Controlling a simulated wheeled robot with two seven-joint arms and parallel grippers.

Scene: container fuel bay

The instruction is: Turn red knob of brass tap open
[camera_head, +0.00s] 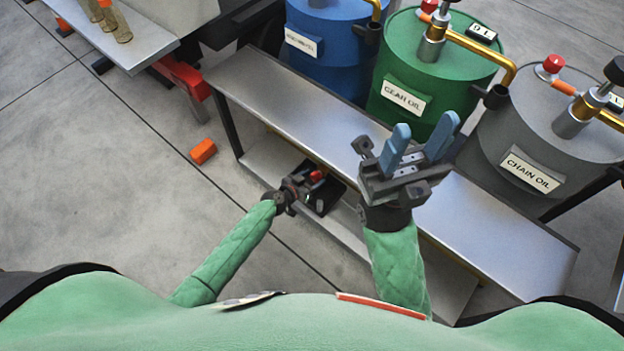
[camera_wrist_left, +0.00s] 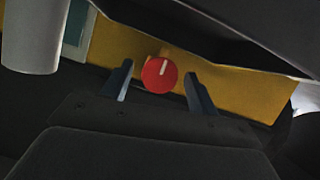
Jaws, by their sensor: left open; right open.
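In the left wrist view a round red knob (camera_wrist_left: 160,75) with a short, nearly upright white line sits in front of a yellow-brass surface (camera_wrist_left: 235,92). The two fingers of my left gripper (camera_wrist_left: 158,84) stand apart on either side of it, with gaps showing. In the head view a small red part (camera_head: 317,176) shows beside my left gripper (camera_head: 302,183), low by the bench; the gripper's fingers are hard to make out there. My right gripper (camera_head: 423,138) is open and empty above the bench, its blue fingers spread.
An orange block (camera_head: 203,151) lies on the floor. Open floor is at left.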

